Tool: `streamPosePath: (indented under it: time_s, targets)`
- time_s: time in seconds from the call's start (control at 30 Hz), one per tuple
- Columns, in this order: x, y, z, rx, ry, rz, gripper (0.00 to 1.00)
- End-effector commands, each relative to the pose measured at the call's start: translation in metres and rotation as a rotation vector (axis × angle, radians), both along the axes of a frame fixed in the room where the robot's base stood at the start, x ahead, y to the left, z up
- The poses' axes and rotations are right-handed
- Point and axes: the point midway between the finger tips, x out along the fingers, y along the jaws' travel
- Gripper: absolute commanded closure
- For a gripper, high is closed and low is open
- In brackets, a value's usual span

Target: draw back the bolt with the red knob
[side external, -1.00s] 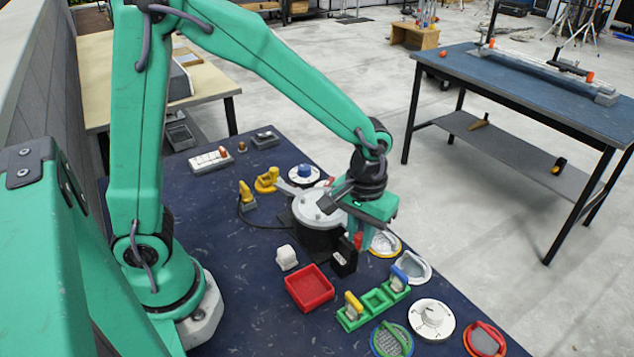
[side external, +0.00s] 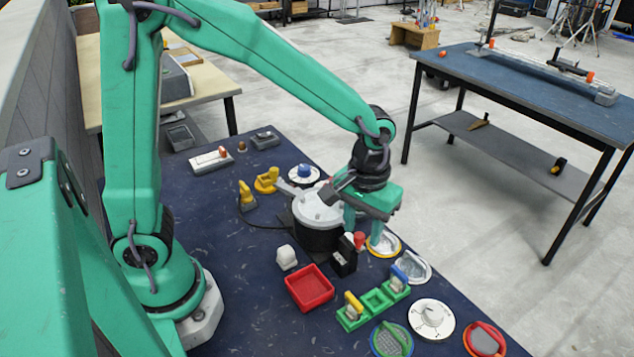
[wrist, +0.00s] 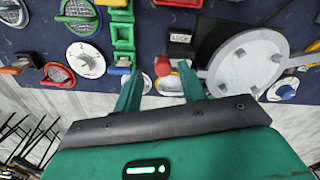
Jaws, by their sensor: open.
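The red knob (side external: 359,240) stands beside the black lock block (side external: 343,256), next to the black drum with the round grey lid (side external: 318,208). In the wrist view the red knob (wrist: 162,66) shows between the tips of my fingers, and the block (wrist: 181,38) carries a "LOCK" label. My gripper (side external: 362,234) is open, pointing down, with one finger on each side of the knob in the picture. Gaps show between the knob and both fingers in the wrist view. The bolt's shaft is too small to make out clearly.
A red tray (side external: 309,289) and a green rack (side external: 375,301) with yellow and blue handled pieces lie in front. A yellow-rimmed round piece (side external: 384,245) lies close to my right finger. A white dial (side external: 431,319) is further right. The mat's left part is freer.

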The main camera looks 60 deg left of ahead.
Motion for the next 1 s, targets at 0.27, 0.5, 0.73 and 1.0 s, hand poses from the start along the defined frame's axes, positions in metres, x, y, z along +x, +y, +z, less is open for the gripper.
streamPosePath:
  time_s: [0.27,0.5,0.73,1.0]
  targets:
    - [0.001,-0.001,0.038,-0.002,-0.005,-0.001,0.59]
    - [0.000,-0.001,0.056,-0.001,-0.003,-0.002,0.59]
    - [0.000,-0.001,0.057,-0.001,-0.001,-0.002,0.59]
    - [-0.001,0.002,0.060,-0.003,-0.009,-0.006,0.59]
